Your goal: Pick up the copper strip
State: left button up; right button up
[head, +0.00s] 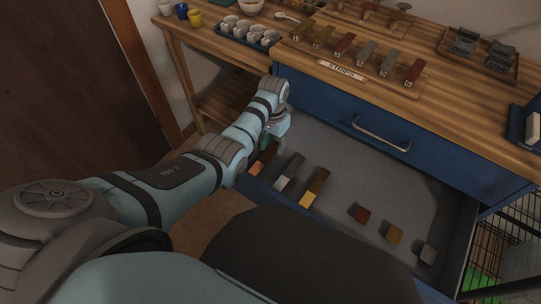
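The copper strip (263,159), a reddish-orange bar, lies at the left end of the open drawer. My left gripper (268,141) points down at the far end of this strip, and my wrist and forearm hide part of it. The fingertips are small and mostly covered by the wrist, so I cannot tell whether they touch the strip or are open or shut. My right gripper is not in view.
In the drawer (405,178), a grey strip (289,172) and a brass strip (315,187) lie right of the copper one. Small brown (360,214), brass (395,235) and grey (428,253) blocks lie farther right. The wooden bench (440,105) overhangs the drawer's back.

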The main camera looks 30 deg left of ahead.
pick_arm(q)
jog(key=shift+r, duration=0.15)
jog(key=shift+f, duration=0.25)
dwell(0.3)
grip_shut()
